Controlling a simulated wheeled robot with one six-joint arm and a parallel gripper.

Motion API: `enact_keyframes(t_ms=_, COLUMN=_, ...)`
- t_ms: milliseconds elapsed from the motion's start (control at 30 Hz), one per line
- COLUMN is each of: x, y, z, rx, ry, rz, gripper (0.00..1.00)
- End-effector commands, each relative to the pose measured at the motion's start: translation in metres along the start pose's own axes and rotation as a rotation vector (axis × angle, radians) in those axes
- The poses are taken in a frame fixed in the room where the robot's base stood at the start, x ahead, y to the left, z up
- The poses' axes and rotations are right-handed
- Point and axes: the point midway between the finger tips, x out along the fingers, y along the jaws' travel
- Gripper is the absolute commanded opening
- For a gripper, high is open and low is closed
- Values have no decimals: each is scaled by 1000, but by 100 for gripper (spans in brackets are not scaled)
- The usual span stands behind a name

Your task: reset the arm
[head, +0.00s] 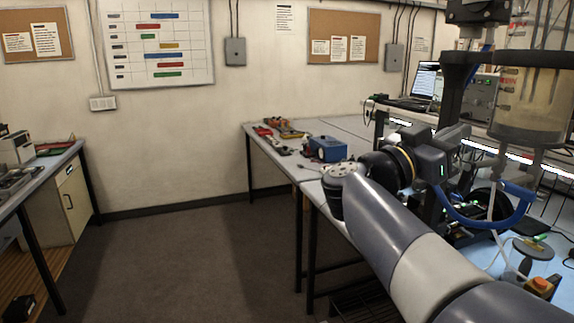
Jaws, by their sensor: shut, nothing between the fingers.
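My arm (395,232) reaches up from the bottom right corner and bends at the wrist over the long table. My gripper (452,140), dark grey with a small green light on its body, points right, towards the apparatus. It is shut and empty; its fingertips are hard to make out against the dark parts behind. A clear cylinder (530,105) with a yellowish tint stands upright in a black frame (455,85) at the right, partly cut off by the picture edge. From this view I cannot tell whether the gripper touches the frame.
A blue box (327,149) and small tools lie on the long table (300,172). A laptop (427,82) stands behind the gripper. A blue hose (495,215) and an orange button (540,284) are at the right. A side bench (45,170) stands left. The floor between is clear.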

Motion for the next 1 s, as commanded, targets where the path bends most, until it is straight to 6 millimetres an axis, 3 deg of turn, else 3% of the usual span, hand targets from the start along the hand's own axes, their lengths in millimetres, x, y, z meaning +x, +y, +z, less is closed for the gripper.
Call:
enact_keyframes(t_ms=500, x=-56, y=-1, z=0, rx=-1, ry=1, rz=-4, gripper=0)
enact_keyframes(t_ms=1000, x=-59, y=0, z=0, rx=-1, ry=1, rz=-2, gripper=0)
